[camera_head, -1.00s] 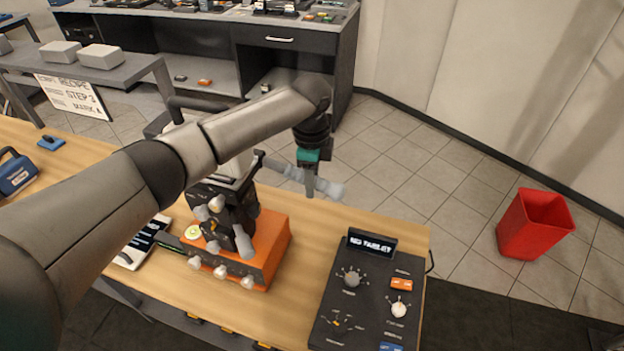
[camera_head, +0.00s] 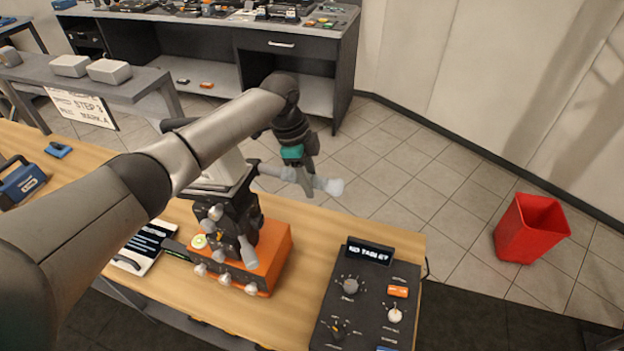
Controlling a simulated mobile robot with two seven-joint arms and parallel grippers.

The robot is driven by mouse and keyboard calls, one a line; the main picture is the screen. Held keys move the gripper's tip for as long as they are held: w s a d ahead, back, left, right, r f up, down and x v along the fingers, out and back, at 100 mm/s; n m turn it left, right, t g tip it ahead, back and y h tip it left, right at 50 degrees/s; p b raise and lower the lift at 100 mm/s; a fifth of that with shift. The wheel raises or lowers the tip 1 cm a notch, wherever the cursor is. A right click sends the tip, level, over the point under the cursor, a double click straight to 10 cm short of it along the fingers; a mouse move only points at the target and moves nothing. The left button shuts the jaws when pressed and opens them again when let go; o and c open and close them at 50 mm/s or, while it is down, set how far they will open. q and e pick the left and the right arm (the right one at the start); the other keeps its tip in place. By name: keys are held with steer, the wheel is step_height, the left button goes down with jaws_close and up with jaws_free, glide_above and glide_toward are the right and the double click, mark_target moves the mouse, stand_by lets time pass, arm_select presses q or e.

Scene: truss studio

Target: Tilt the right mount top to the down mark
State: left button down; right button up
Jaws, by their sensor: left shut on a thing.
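The mount (camera_head: 228,215) is a black tilting head with several grey knobs, standing on an orange base (camera_head: 272,245) on the wooden table. Its top (camera_head: 222,177) is a plate with a pale upper face, partly hidden behind my left arm. A grey handle (camera_head: 330,186) sticks out from the top to the right. My left gripper (camera_head: 306,186) reaches down from above and is shut on this handle, near its outer end. I cannot make out the down mark or the exact tilt. My right gripper is not in view.
A black control panel (camera_head: 372,300) with knobs and a small display stands right of the mount. A tablet (camera_head: 150,245) lies to its left. A red bin (camera_head: 530,230) stands on the floor at right. My left arm covers much of the table's left side.

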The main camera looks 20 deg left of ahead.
arm_select(q)
steer(key=shift+a+r+h, duration=0.2)
steer(key=shift+r+h, duration=0.1)
steer(key=shift+r, duration=0.2)
steer(key=shift+a+r+h, duration=0.15)
steer(key=shift+r+h, duration=0.15)
steer(key=shift+r, duration=0.2)
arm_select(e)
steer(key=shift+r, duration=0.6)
arm_select(q)
steer(key=c, duration=0.5)
jaws_free()
steer(key=b+v, duration=0.1)
steer(key=v, duration=1.4)
steer(key=shift+w, duration=0.1)
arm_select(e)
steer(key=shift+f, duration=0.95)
